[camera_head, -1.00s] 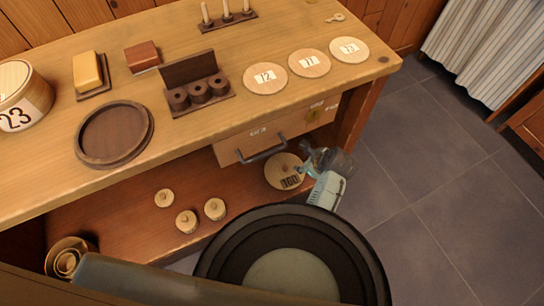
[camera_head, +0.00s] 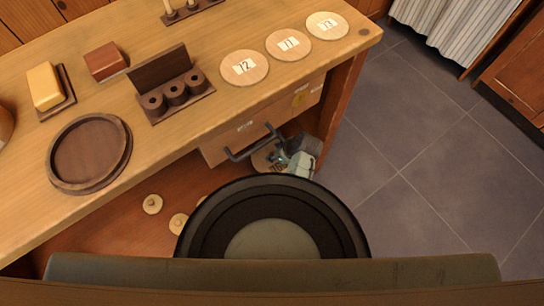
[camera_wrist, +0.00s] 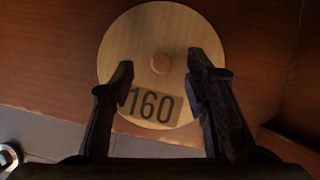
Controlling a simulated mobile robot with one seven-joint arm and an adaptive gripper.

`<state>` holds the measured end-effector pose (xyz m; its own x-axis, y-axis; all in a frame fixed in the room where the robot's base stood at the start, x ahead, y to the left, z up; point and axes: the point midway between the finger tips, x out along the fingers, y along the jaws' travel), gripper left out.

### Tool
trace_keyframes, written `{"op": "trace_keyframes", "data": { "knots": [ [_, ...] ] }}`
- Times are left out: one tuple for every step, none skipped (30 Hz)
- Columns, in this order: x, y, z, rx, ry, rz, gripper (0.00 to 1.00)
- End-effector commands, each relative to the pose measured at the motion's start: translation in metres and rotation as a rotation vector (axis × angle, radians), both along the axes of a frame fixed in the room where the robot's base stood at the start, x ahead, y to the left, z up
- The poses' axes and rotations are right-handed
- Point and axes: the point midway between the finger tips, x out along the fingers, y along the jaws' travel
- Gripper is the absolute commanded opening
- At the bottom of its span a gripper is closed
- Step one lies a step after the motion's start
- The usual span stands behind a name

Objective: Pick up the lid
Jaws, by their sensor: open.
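The lid (camera_wrist: 150,45) is a round, light wooden disc with a small knob in its middle and a label reading 160. In the wrist view it lies flat on the reddish-brown lower shelf. In the head view only part of the lid (camera_head: 262,160) shows, below the drawer and partly hidden by my gripper and arm. My gripper (camera_wrist: 160,82) is open, with one dark finger on each side of the knob as seen from the wrist. The fingers look empty, and I cannot tell their height above the lid. In the head view my gripper (camera_head: 282,158) is beside the lid under the bench.
The drawer handle (camera_head: 252,145) juts out close above my gripper. A bench leg (camera_head: 340,100) stands to the right. Small knobbed discs (camera_head: 152,204) lie on the shelf at left. A round tray (camera_head: 75,185) and numbered discs (camera_head: 244,67) sit on the bench top. Floor at right is clear.

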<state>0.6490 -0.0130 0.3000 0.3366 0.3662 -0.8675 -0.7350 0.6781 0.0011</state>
Motion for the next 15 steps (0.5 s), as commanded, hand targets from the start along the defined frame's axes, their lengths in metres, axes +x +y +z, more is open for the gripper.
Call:
{"op": "trace_keyframes", "data": {
  "knots": [
    [0.003,0.001,-0.009,0.000,0.001,-0.001,0.42],
    [0.004,0.003,-0.013,0.000,0.001,0.000,0.42],
    [0.006,0.005,-0.016,-0.001,-0.001,0.000,0.42],
    [0.007,0.006,-0.019,0.000,0.000,0.000,0.42],
    [0.008,0.007,-0.022,-0.001,0.001,0.000,0.42],
    [0.009,0.008,-0.023,-0.001,-0.001,0.000,0.42],
    [0.009,0.008,-0.025,-0.001,-0.001,-0.001,0.42],
    [0.010,0.009,-0.025,-0.001,-0.001,-0.001,0.42],
    [0.010,0.009,-0.026,-0.001,-0.001,-0.002,0.42],
    [0.010,0.009,-0.025,-0.001,-0.001,-0.002,0.42],
    [0.010,0.009,-0.025,-0.001,-0.001,-0.002,0.42],
    [0.010,0.009,-0.025,-0.001,-0.001,-0.002,0.42],
    [0.010,0.009,-0.025,-0.001,-0.001,-0.002,0.42],
    [0.010,0.009,-0.025,-0.001,-0.001,-0.002,0.42],
    [0.010,0.009,-0.025,-0.001,-0.001,-0.002,0.40]
  ]
}}
